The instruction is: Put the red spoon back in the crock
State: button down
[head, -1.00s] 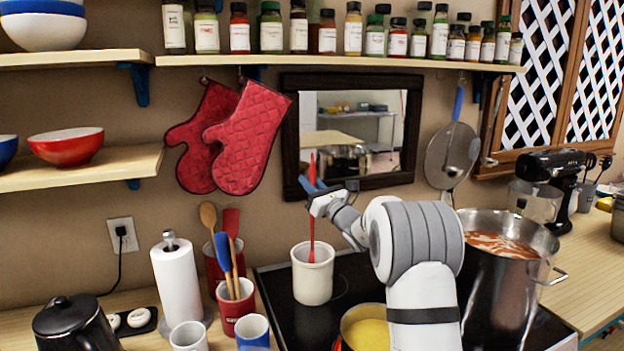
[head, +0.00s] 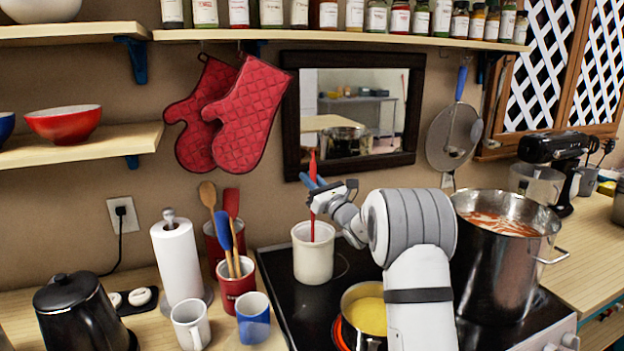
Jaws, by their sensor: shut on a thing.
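The red spoon (head: 312,228) stands nearly upright at the white crock (head: 313,262), which sits on the black stovetop. My gripper (head: 319,190) is above the crock's mouth and shut on the spoon. The spoon's upper end sticks up above the fingers. Its lower part reaches down into the crock's mouth, where the front rim seems to hide its end. I see no other utensil in this crock.
A pot of yellow food (head: 366,318) stands on a glowing burner close in front of the crock. A tall steel pot (head: 500,265) is at right. Red crocks (head: 236,286) with utensils, mugs (head: 191,325) and a paper towel roll (head: 180,260) stand left.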

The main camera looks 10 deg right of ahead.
grip_release()
dwell(1.0)
jog(key=shift+s, duration=0.1)
dwell(0.7)
jog(key=b+v, duration=0.7)
jog(key=v, duration=0.3)
jog(key=shift+s+d, duration=0.25)
jog(key=shift+s, duration=0.1)
dwell(0.4)
jog(key=shift+f, duration=0.2)
